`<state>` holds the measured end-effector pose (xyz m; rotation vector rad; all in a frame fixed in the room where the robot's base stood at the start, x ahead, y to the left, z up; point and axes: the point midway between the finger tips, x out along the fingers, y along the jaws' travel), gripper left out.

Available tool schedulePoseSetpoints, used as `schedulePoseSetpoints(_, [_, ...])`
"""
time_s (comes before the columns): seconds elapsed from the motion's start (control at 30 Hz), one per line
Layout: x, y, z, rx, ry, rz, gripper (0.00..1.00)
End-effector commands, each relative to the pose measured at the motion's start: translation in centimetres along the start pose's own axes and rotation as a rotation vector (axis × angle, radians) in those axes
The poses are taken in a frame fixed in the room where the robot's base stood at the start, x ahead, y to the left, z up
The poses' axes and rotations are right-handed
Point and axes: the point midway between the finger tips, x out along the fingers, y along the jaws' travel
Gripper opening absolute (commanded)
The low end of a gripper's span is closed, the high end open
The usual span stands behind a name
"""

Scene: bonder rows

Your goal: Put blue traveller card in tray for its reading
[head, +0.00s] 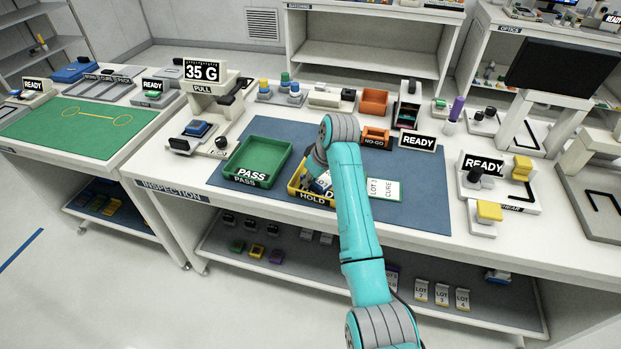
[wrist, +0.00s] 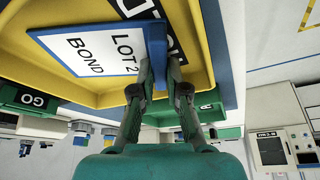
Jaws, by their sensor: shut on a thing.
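The blue traveller card (wrist: 95,45) has a white face reading LOT 2 BOND and a blue border. My gripper (wrist: 160,78) is shut on the blue part at the card's edge. In the wrist view the card lies against the inside of the yellow tray (wrist: 205,45); I cannot tell whether it touches the tray's floor. In the head view the yellow HOLD tray (head: 316,200) is under my gripper, and my arm hides part of it and of the card. The green PASS tray (head: 240,175) stands to its left. The pull gauge display (head: 201,71) reads 35 G.
A LOT 3 CURE card (head: 385,190) with a green edge lies right of the yellow tray on the blue mat (head: 430,205). An orange NO-GO bin (head: 376,135) and a READY sign (head: 418,141) stand behind. The mat's right part is clear.

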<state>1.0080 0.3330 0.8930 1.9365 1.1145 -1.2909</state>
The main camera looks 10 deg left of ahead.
Motion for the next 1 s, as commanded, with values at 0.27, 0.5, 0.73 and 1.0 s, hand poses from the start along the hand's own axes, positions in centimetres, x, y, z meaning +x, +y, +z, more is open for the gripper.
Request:
schedulePoseSetpoints(0.27, [0.1,0.0,0.1,0.000,0.000,0.000,0.00])
schedulePoseSetpoints(0.5, [0.1,0.0,0.0,0.000,0.000,0.000,0.39])
schedulePoseSetpoints(0.73, [-0.3,0.0,-0.1,0.000,0.001,0.001,0.39])
schedulePoseSetpoints(1.0, [-4.3,0.1,-0.1,0.000,0.003,0.003,0.39])
